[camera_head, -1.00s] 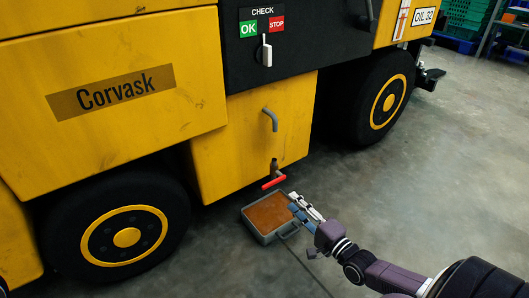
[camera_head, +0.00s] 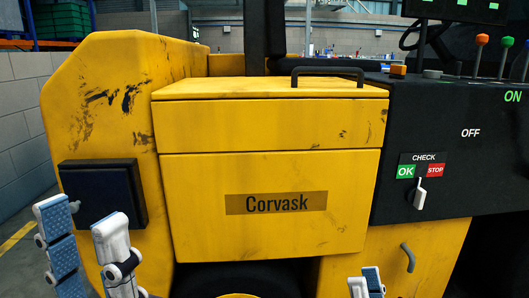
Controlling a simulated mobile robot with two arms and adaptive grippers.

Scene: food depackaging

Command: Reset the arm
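My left gripper (camera_head: 82,216) is at the lower left, in front of the yellow machine (camera_head: 270,195). Its two blue-padded fingers are spread apart with nothing between them. My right gripper (camera_head: 365,277) shows only its fingertips at the bottom edge, right of centre. The tips are close together, and the rest is cut off, so its opening is unclear. It is below the Corvask label (camera_head: 276,203) and left of the grey door handle (camera_head: 408,258). Neither gripper visibly holds anything.
A dark square panel (camera_head: 103,194) is behind my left gripper. A black bar handle (camera_head: 328,71) tops the yellow lid. The CHECK switch (camera_head: 420,194), between OK and STOP, and several coloured levers (camera_head: 481,40) are at right. A grey block wall (camera_head: 22,130) is at left.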

